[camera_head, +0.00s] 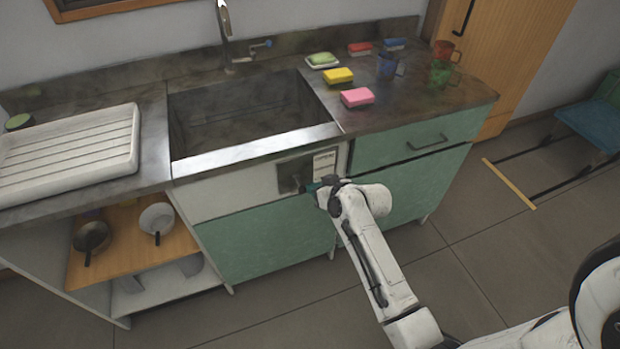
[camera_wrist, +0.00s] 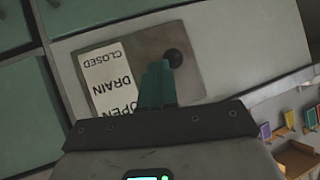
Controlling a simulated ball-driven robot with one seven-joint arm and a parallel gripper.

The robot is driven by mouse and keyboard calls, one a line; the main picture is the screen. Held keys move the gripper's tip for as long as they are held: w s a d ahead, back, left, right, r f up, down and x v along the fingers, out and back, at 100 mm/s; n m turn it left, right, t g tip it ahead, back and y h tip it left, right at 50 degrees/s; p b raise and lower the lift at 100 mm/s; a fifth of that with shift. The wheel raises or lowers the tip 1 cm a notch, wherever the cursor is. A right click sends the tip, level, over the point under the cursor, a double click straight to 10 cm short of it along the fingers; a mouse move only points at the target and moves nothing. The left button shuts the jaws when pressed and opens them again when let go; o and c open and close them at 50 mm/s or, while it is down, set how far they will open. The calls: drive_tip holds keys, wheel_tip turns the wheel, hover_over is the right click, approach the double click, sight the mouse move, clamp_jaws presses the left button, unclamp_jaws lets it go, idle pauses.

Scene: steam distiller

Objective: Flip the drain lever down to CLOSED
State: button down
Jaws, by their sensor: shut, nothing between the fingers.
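The drain plate (camera_head: 289,171) is set in the sink cabinet's front, below the counter. It also shows in the wrist view (camera_wrist: 140,50), where its white label (camera_wrist: 110,80) reads CLOSED, DRAIN and OPEN upside down. A dark round knob (camera_wrist: 173,58), apparently the lever's end, sits on the plate towards the CLOSED side in that view. The lever's arm is hard to make out. My gripper (camera_head: 313,187) is in front of the plate, its teal fingers (camera_wrist: 157,68) shut and empty. The fingertips are close beside the knob; I cannot tell if they touch it.
Above are the sink (camera_head: 240,115) and the counter with sponges (camera_head: 357,97) and cups (camera_head: 388,67). A green drawer (camera_head: 415,143) with a handle is right of the plate. A white drying rack (camera_head: 70,150) lies at left. The floor (camera_head: 290,310) in front is clear.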

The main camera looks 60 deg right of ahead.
wheel_tip(320, 180, down, 3)
drive_tip(key=t+b, duration=0.1)
drive_tip(key=b, duration=0.3)
drive_tip(key=t+h+b, duration=0.1)
drive_tip(key=t+b, duration=0.1)
drive_tip(key=b, duration=0.3)
drive_tip(key=shift+a+r+n+h, duration=0.1)
drive_tip(key=shift+r+n+h, duration=0.1)
drive_tip(key=shift+n+h, duration=0.15)
drive_tip(key=shift+s, duration=0.1)
